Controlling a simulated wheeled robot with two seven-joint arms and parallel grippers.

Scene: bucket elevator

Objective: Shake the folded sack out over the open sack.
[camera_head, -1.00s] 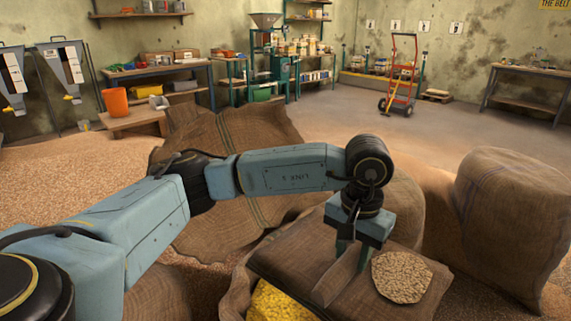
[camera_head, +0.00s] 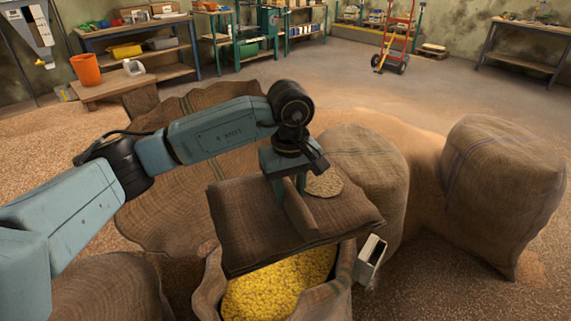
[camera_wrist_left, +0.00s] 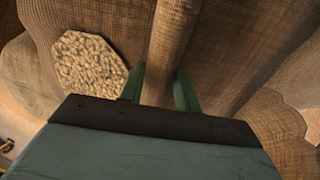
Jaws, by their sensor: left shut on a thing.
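The folded sack (camera_head: 238,210) is a brown burlap slab with a ridge of cloth standing up from its top. My left gripper (camera_head: 290,191) points down and is shut on this ridge; the wrist view shows the fold between the two fingers (camera_wrist_left: 158,88). A pale, grain-textured patch (camera_head: 325,184) lies on the folded sack beside the gripper, and it also shows in the wrist view (camera_wrist_left: 88,66). The open sack (camera_head: 340,296) stands below and nearer, full of yellow grain (camera_head: 275,290). The folded sack overhangs its far part and hides it. My right gripper is not in view.
A full sack (camera_head: 375,165) stands close behind on the right, and a larger one (camera_head: 505,195) farther right. A small pale box-like thing (camera_head: 370,257) sits against the open sack's right side. A spread brown sack (camera_head: 165,205) lies at left.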

